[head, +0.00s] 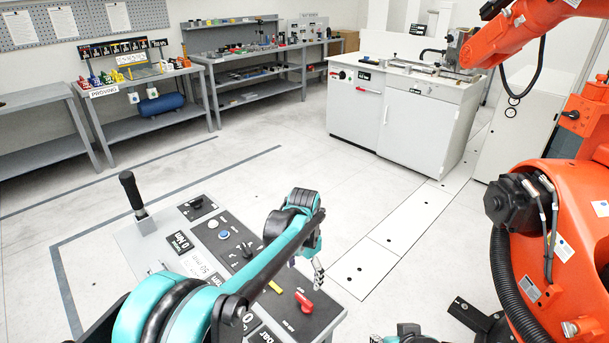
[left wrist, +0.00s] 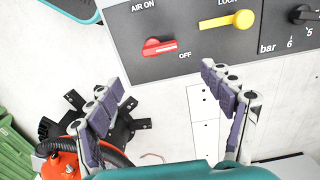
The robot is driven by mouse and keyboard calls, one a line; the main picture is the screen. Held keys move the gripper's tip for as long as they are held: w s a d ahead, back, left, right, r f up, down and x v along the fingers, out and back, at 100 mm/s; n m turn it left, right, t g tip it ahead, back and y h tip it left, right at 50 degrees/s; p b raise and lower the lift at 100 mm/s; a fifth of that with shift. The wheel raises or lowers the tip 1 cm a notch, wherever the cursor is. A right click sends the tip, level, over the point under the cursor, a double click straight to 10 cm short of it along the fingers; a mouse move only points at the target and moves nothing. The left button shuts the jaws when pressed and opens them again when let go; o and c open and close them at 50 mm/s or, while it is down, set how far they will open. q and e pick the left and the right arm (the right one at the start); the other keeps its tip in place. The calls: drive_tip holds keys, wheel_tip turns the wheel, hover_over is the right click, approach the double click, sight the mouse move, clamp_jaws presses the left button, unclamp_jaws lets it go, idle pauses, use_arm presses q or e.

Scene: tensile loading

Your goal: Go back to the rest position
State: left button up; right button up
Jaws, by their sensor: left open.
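My left gripper (head: 318,272) is open and empty beside the right edge of the control panel (head: 130,238) in the head view. In the left wrist view its two fingers (left wrist: 165,82) are spread apart, with the panel beyond them. The red AIR knob (head: 303,302) lies close to this gripper, and it also shows in the left wrist view (left wrist: 160,47) with no finger on it. The yellow LOCK handle (left wrist: 228,20) is beside the knob.
A large orange robot arm (head: 560,210) stands at the right, with a black hose. A white cabinet bench (head: 420,115) stands at the back. Grey shelves (head: 150,105) line the left wall. A black lever (head: 132,190) rises from the panel. The middle floor is clear.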

use_arm(q)
drive_tip(key=s+a+r+n+t, duration=0.3)
drive_tip(key=s+a+r+n, duration=0.1)
drive_tip(key=s+a+r, duration=0.5)
drive_tip(key=s+a+f+n+t, duration=0.1)
drive_tip(key=s+a+n+t, duration=0.1)
drive_tip(key=s+a, duration=0.2)
drive_tip(key=s+a+f+n+t, duration=0.2)
drive_tip(key=s+a+n, duration=0.1)
drive_tip(key=s, duration=0.6)
drive_tip(key=shift+s+a, duration=0.35)
drive_tip(key=shift+a, duration=0.4)
